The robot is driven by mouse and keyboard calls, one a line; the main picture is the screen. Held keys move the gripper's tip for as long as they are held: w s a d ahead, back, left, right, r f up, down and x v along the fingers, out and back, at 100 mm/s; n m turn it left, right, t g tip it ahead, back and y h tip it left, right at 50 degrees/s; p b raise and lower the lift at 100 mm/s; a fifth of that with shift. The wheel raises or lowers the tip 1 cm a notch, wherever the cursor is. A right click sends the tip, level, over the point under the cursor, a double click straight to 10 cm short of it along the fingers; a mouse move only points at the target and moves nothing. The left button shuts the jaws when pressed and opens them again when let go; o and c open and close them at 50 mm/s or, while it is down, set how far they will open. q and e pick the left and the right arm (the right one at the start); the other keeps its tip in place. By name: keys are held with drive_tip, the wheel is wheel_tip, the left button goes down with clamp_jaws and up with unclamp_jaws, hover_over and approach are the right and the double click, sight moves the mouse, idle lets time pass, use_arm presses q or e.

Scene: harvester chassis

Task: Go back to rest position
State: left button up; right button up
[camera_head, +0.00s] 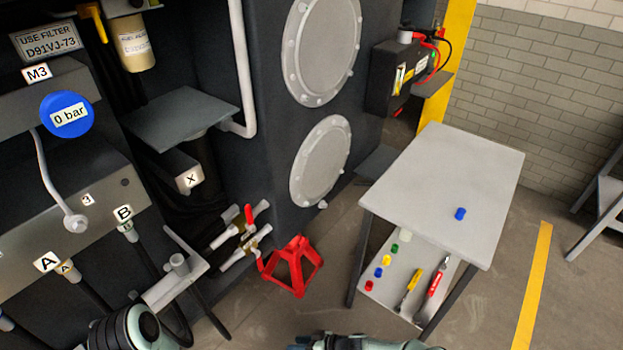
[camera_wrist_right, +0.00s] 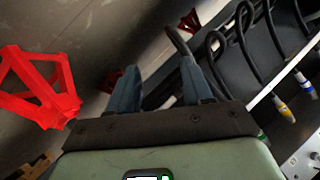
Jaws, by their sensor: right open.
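My right gripper (camera_head: 302,342) shows at the bottom edge of the head view, low in front of the red stand. In the right wrist view the same gripper (camera_wrist_right: 158,75) has its two blue-grey fingers apart, with nothing between them. A dark round link of my left arm shows at the bottom left of the head view; my left gripper is out of the picture.
A red jack stand (camera_head: 292,266) is on the floor beside the dark chassis (camera_head: 262,150). A grey table (camera_head: 440,180) at right holds a blue cap (camera_head: 460,214). Its lower shelf (camera_head: 408,262) holds coloured caps and two tools. Hoses hang at left.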

drive_tip(key=s+d+r+m+g+h+p, duration=0.2)
drive_tip(key=s+d+m+h, duration=0.15)
drive_tip(key=s, duration=0.45)
drive_tip(key=s+d+r+m+g+h+p, duration=0.2)
drive_tip(key=s+d+r+h+p, duration=0.15)
drive_tip(key=s, duration=0.45)
drive_tip(key=s+d+r+m+h+p, duration=0.2)
drive_tip(key=s+d+r+m, duration=0.4)
drive_tip(key=s+d+r, duration=0.3)
drive_tip(key=shift+s+d+r+t+p, duration=0.2)
drive_tip(key=shift+s+r+t+p, duration=0.1)
drive_tip(key=shift+s+r+p, duration=0.45)
drive_tip(key=shift+m, duration=0.25)
